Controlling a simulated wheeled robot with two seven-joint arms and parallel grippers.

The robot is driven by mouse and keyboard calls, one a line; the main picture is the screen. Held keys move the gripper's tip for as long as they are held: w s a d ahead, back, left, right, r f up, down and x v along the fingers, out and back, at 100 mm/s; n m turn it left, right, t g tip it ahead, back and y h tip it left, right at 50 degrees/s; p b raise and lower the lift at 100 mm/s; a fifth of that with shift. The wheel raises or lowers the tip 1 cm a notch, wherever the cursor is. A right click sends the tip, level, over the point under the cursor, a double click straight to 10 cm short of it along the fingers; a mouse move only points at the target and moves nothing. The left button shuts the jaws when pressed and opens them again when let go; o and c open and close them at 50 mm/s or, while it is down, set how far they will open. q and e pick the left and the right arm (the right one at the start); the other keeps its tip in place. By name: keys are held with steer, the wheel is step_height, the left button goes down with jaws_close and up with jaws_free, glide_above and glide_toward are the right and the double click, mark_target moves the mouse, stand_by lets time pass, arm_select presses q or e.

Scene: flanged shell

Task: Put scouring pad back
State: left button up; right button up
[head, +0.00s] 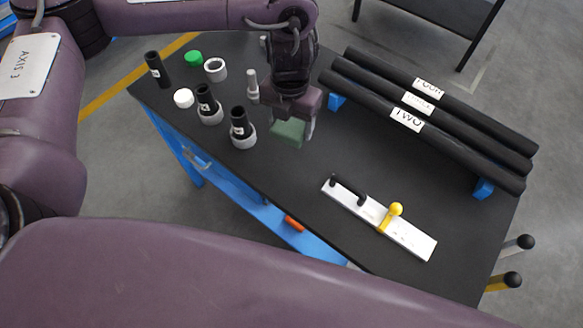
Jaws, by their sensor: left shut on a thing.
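The scouring pad (287,135) is a green block in the upper middle of the head view. My left gripper (292,117) points down from above and is shut on the pad. The pad looks held just above or at the black table top (290,185); I cannot tell whether it touches. The gripper body hides the pad's upper part. My right gripper is not in the head view.
Black cylinders in white rings (244,138) stand left of the pad, with a green cap (194,58) and a white cap (183,98). Labelled black tubes (430,122) lie on blue supports at right. A white plate with a yellow knob (380,218) lies in front.

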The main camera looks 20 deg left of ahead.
arm_select(q)
steer(key=shift+w+d+r+m, duration=0.1)
steer(key=shift+w+r+m, duration=0.3)
steer(key=shift+m, duration=0.5)
steer(key=shift+s+f, duration=0.1)
steer(key=shift+f, duration=0.1)
step_height(320, 180, down, 15)
steer(key=shift+r+b, duration=0.15)
steer(key=shift+b, duration=0.85)
step_height(320, 180, down, 4)
steer(key=shift+r+b, duration=0.1)
steer(key=shift+b, duration=0.6)
steer(key=shift+f, duration=0.35)
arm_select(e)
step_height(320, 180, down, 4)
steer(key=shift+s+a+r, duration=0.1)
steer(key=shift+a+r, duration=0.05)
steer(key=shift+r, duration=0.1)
arm_select(q)
steer(key=shift+f, duration=0.1)
